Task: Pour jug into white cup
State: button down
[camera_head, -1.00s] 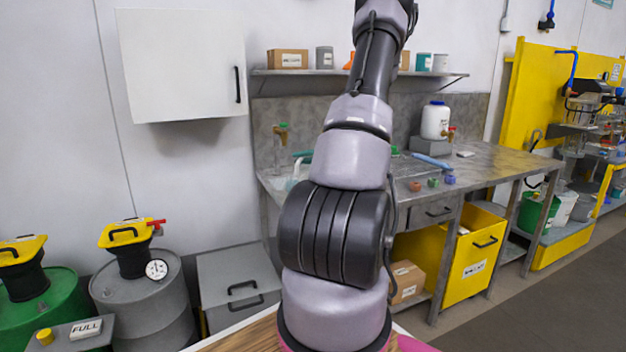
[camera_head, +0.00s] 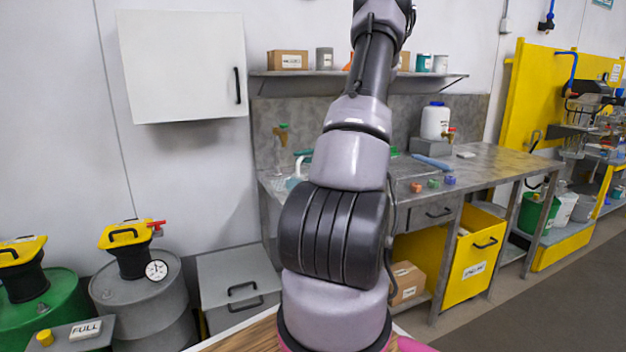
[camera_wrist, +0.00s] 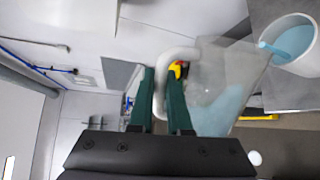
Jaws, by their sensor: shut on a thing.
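The jug (camera_wrist: 222,95) is see-through with a white handle and holds pale blue liquid. In the wrist view my gripper (camera_wrist: 160,76) has its green fingers shut on the jug's handle (camera_wrist: 178,54). The jug is tilted, its mouth towards the white cup (camera_wrist: 301,66) at the upper right. Blue liquid shows at the jug's lip and inside the cup. The jug's lip is at or over the cup's rim; whether they touch I cannot tell. In the head view, part of the jug (camera_head: 293,182) shows left of my arm, which hides the gripper and the cup.
A grey metal workbench (camera_head: 500,165) runs along the wall, with small coloured blocks (camera_head: 433,183) and a white container with a blue lid (camera_head: 435,120) on it. A shelf (camera_head: 440,75) hangs above. A brass tap (camera_head: 283,130) is near the jug. Drums (camera_head: 150,300) stand at left.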

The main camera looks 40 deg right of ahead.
jog(key=shift+w+d+r+m+b, duration=0.3)
jog(key=shift+w+d+m+b, duration=0.1)
jog(key=shift+d, duration=0.15)
dwell(0.9)
jog(key=shift+s, duration=0.1)
